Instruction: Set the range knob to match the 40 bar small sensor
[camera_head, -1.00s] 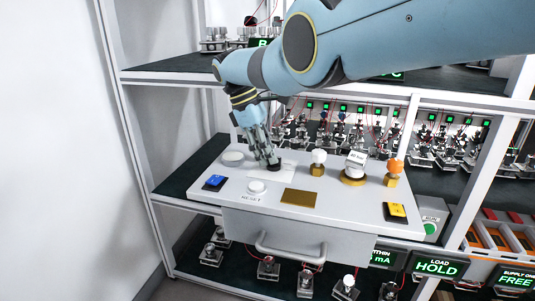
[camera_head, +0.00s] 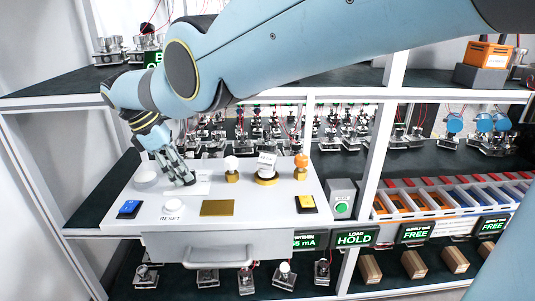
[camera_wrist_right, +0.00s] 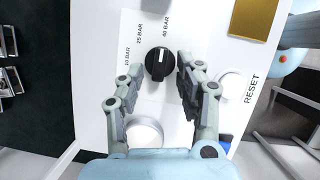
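The black range knob (camera_wrist_right: 160,62) stands on a white label plate marked 10, 25 and 40 BAR in the right wrist view. A white mark on the knob points roughly up, toward the 40 BAR lettering; its exact setting is hard to tell. My right gripper (camera_wrist_right: 157,66) is open, with one finger on each side of the knob and apparent gaps. In the head view the right gripper (camera_head: 184,177) is over the left part of the grey panel box (camera_head: 285,196) and hides the knob. A white-topped sensor (camera_head: 267,163) with a small label sits in a brass base. My left gripper is not seen.
The panel carries a white RESET button (camera_head: 171,208), a blue switch (camera_head: 129,208), a yellow switch (camera_head: 306,204), a brass plate (camera_head: 217,208) and a round white disc (camera_wrist_right: 145,133) near the gripper. Trays of orange and blue parts (camera_head: 440,200) stand at right. Shelf posts flank the box.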

